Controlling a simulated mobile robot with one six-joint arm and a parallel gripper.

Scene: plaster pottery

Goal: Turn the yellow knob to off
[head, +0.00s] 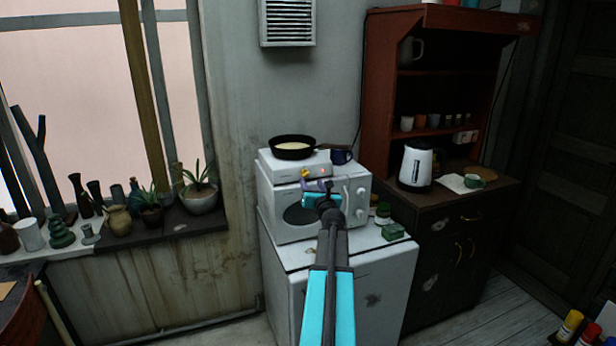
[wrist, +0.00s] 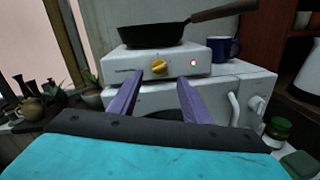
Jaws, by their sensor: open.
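The yellow knob (wrist: 159,66) sits on the front of a white hot plate (wrist: 130,66); it also shows small in the head view (head: 305,173). A small reddish light (wrist: 193,63) shows on the panel to its right. A black pan (wrist: 155,34) with pale contents (head: 296,146) stands on the hot plate. My gripper (wrist: 154,84) is open and empty, with its purple fingers pointing at the hot plate's front. The knob appears between and just beyond the fingertips, with no clear contact. In the head view my gripper (head: 318,186) is just below and right of the knob.
The hot plate stands on a white microwave (head: 347,208), on a white cabinet (head: 290,253). A dark blue mug (wrist: 222,48) is right of the hot plate. A green jar (wrist: 277,129) and green box (head: 393,232) lie right of the microwave. A kettle (head: 416,165) is farther right.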

